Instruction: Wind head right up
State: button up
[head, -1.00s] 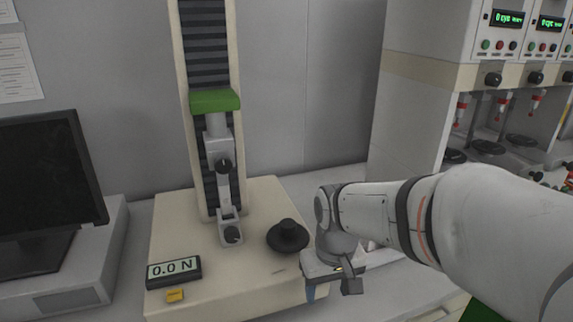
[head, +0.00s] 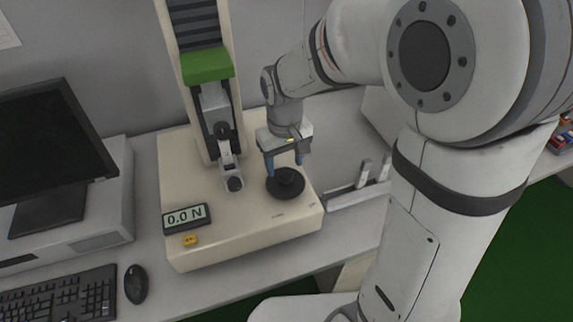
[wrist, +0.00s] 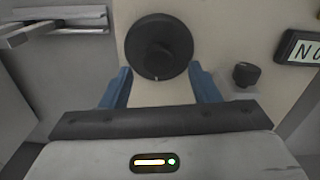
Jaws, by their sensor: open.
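The tester's head is a green block (head: 207,66) high on the column, with a grey grip fixture (head: 215,112) hanging below it. A black round hand wheel (head: 286,187) with a raised hub lies on the cream base (head: 245,232). My gripper (head: 284,163) points down just above the wheel, its two blue fingers apart. In the wrist view the wheel (wrist: 158,47) shows beyond and between the open fingers (wrist: 163,88), with a small pointer mark on its near side. Nothing is held.
A display (head: 186,218) reads 0.0 N, with a yellow button (head: 190,240) in front. A monitor (head: 50,155), keyboard (head: 62,296) and mouse (head: 136,284) are at the left.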

aim_at(285, 172)
jog(key=shift+d+f, duration=0.1)
jog(key=shift+f, duration=1.4)
jog(key=shift+c, duration=0.5)
jog(key=c, duration=0.9)
